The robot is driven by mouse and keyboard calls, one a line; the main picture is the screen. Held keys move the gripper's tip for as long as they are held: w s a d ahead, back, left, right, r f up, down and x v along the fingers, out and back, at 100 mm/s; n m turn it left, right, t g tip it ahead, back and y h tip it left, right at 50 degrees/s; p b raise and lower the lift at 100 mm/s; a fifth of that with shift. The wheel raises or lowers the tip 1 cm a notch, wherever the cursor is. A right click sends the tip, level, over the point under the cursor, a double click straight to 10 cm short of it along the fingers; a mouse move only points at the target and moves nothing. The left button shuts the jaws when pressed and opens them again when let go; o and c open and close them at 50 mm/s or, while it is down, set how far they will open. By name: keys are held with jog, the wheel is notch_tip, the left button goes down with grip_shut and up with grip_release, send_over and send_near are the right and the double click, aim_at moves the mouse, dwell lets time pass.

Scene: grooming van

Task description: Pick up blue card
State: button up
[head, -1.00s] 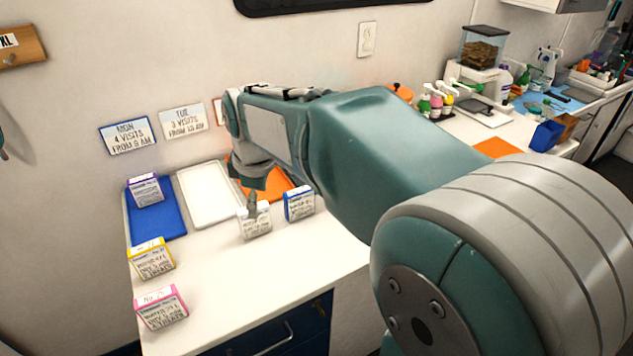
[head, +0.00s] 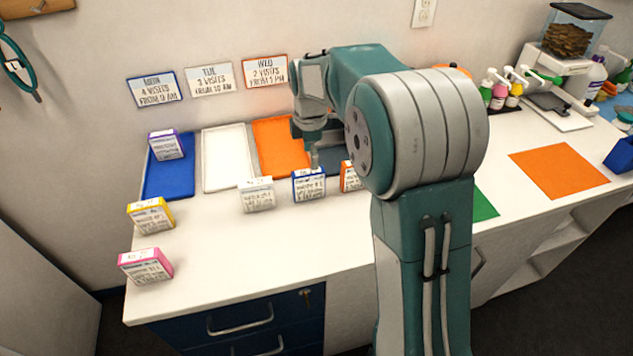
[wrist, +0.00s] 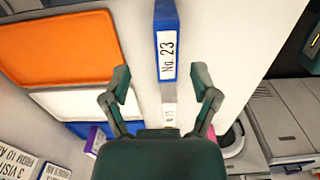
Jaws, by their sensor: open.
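The blue card (head: 308,186) stands on the white counter in front of the orange tray, with printed text on its front. In the wrist view the blue card (wrist: 167,42) shows from above with a label reading "No. 23", ahead of and between my fingers. My gripper (wrist: 160,92) is open and empty, with its two fingers spread wide. In the head view my gripper (head: 314,160) points down just above and behind the blue card; its fingertips are partly hard to make out. I cannot tell whether they touch the card.
A white card (head: 257,194) stands close left of the blue card, an orange card (head: 350,177) close right, partly hidden by my arm. Yellow (head: 151,215), pink (head: 146,266) and purple (head: 166,145) cards are further left. Blue (head: 168,183), white (head: 227,160) and orange (head: 281,146) trays lie behind.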

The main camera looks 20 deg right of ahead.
aim_at(309, 183)
jog(key=f, duration=0.1)
jog(key=a+f, duration=0.1)
jog(key=f, duration=0.1)
jog(key=shift+a+f, duration=0.25)
jog(key=shift+a, duration=0.1)
jog(key=f, duration=0.1)
jog(key=d+f, duration=0.1)
jog(key=f, duration=0.2)
jog(key=shift+s+d+f, duration=0.2)
jog(key=shift+s, duration=0.1)
jog(key=shift+f, duration=0.45)
jog(key=shift+a, duration=0.45)
jog(key=c, duration=1)
jog(key=shift+d, duration=0.25)
grip_shut()
